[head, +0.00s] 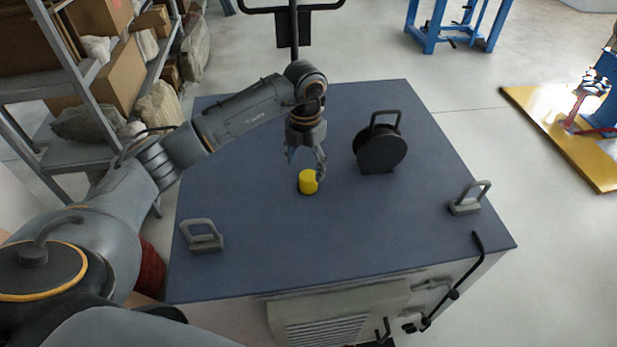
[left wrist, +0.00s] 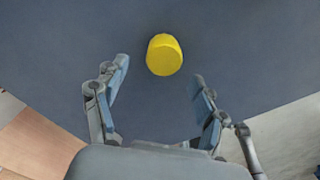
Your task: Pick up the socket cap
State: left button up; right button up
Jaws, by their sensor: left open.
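The socket cap is a small yellow cylinder (head: 308,183) standing on the blue-grey top of the cabinet (head: 260,245). It also shows in the left wrist view (left wrist: 164,55), ahead of the fingertips and roughly centred between them. My left gripper (head: 306,160) points down just behind the cap in the head view, with one finger near the cap's right side. In the left wrist view the two fingers (left wrist: 160,72) are wide apart with nothing between them. My right gripper is in neither view.
A dark cable reel (head: 381,152) stands right of my left gripper. Grey handles stand at the left (head: 202,236) and right (head: 470,198) of the cabinet top. A shelf with boxes (head: 85,60) is at the far left. The top in front of the cap is clear.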

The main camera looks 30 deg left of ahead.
aim_at(307, 176)
pick_arm(q)
jog(key=f, duration=0.1)
jog(key=f+p, duration=0.2)
jog(key=f, duration=0.1)
jog(key=shift+d+f, duration=0.1)
jog(key=shift+d, duration=0.15)
jog(key=shift+f, duration=0.45)
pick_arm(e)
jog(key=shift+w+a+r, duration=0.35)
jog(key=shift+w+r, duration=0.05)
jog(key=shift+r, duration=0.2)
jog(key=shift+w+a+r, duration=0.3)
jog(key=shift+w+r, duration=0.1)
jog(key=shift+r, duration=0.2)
pick_arm(q)
jog(key=c, duration=1.1)
jog(key=shift+c, duration=0.2)
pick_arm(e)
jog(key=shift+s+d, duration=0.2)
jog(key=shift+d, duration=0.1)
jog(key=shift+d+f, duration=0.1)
